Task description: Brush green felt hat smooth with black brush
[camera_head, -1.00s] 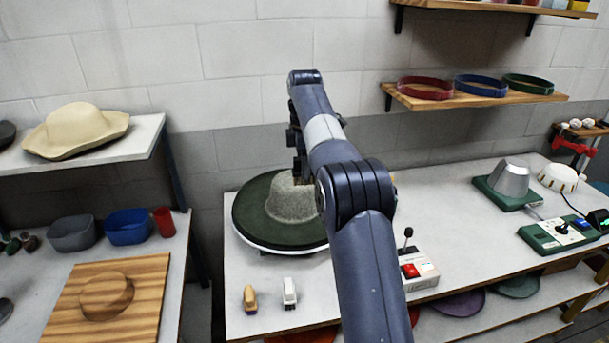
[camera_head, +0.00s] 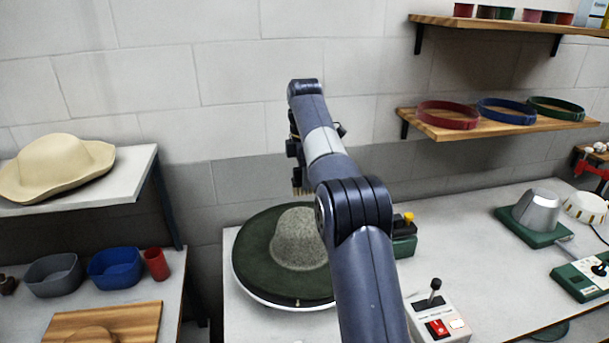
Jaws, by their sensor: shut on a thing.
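The green felt hat (camera_head: 262,268) lies brim down on a white round plate (camera_head: 262,297) on the middle table. Its brim is dark green, and its crown looks grey and speckled. My gripper (camera_head: 297,172) is above the crown, pointing down, and is partly hidden by my arm. It is shut on the brush, whose dark body is hard to tell from the gripper. Pale bristles (camera_head: 300,187) show below it, apart from the crown. My arm hides the right side of the hat.
A switch box with a lever and red button (camera_head: 438,325) stands front right of the hat. A green box with a yellow knob (camera_head: 404,236) is behind my arm. A cream hat (camera_head: 58,168) sits on the left shelf.

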